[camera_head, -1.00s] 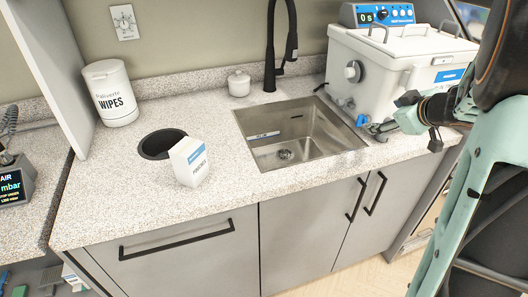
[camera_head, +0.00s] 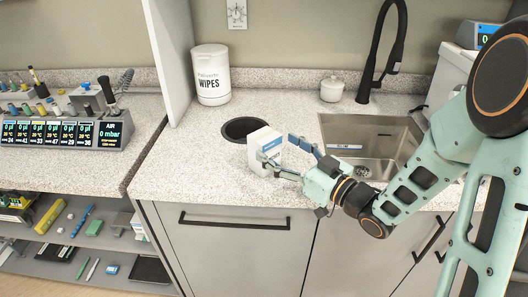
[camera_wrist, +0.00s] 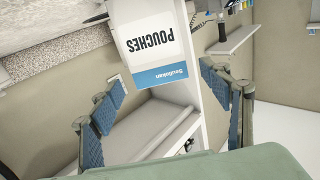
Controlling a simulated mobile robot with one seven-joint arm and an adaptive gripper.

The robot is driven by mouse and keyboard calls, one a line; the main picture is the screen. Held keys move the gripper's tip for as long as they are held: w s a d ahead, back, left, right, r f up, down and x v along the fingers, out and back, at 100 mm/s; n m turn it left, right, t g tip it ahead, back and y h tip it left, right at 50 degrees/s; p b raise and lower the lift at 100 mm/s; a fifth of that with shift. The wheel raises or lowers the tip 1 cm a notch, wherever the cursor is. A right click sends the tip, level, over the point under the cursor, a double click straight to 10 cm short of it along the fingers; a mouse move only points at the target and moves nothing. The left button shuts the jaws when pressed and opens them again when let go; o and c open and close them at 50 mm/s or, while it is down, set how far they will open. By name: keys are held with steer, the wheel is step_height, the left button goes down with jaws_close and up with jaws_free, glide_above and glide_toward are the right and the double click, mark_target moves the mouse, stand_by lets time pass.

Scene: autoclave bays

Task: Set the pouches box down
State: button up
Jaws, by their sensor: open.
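The pouches box (camera_head: 262,143), white with a blue band, stands upright on the speckled countertop (camera_head: 200,155), just right of the round black-rimmed hole. My gripper (camera_head: 278,148) is at the box's right side, with its fingers spread. In the wrist view the box (camera_wrist: 150,40) shows its POUCHES label upside down. It lies ahead, between the lines of the two open blue-padded fingers (camera_wrist: 166,92). Part of the box's front is hidden by a finger in the head view.
The round hole (camera_head: 243,128) is close behind the box. A steel sink (camera_head: 350,132) with a black tap (camera_head: 375,60) lies to the right. A wipes tub (camera_head: 211,75) stands at the back left, beside a white upright panel (camera_head: 170,55). The counter left of the box is clear.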

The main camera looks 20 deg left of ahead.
mark_target(265, 135)
steer(key=x, duration=0.5)
steer(key=shift+w+a, duration=0.15)
steer(key=shift+a, duration=0.15)
steer(key=shift+c, duration=0.3)
steer(key=c, duration=1.2)
steer(key=shift+c, duration=1.3)
steer(key=shift+r, duration=0.1)
